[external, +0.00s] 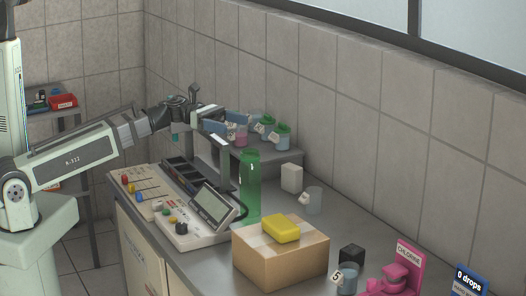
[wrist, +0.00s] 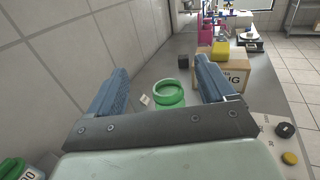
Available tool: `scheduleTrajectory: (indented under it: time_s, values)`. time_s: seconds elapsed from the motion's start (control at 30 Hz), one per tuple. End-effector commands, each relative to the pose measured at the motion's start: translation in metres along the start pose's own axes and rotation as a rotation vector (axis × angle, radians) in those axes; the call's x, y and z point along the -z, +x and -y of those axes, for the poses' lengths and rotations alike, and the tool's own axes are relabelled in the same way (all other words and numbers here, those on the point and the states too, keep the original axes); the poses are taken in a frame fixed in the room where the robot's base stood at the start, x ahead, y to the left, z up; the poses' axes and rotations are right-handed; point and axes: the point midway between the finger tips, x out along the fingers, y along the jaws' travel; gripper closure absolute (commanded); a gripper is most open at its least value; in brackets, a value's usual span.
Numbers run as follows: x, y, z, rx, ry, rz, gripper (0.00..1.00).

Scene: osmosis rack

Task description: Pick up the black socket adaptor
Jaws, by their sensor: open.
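A small black cube (external: 351,257), which looks like the black socket adaptor, sits on the grey bench beyond the cardboard box, at the lower right of the external view. It also shows in the wrist view (wrist: 185,62), upright between the wall and the box. My gripper (external: 238,126) is raised over the far part of the bench, near the shelf with jars, well away from the cube. In the wrist view, its two blue fingers (wrist: 160,64) are wide apart with nothing held between them.
A tall green bottle (external: 250,183) stands below my gripper. A cardboard box (external: 275,260) carries a yellow block (external: 281,228). A white cube (external: 292,178), beakers (external: 314,200) and a pink stand (external: 393,280) share the bench. A tiled wall runs along one side.

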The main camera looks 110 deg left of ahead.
Motion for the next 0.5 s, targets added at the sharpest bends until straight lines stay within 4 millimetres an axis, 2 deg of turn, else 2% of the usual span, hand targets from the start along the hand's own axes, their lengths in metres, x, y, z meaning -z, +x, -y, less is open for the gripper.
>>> scheduleTrajectory:
  time_s: [0.3,0.5]
  values:
    - [-0.032,0.000,0.000,0.000,0.002,0.001,0.17]
    - [-0.026,0.028,-0.004,0.056,0.150,-0.069,0.17]
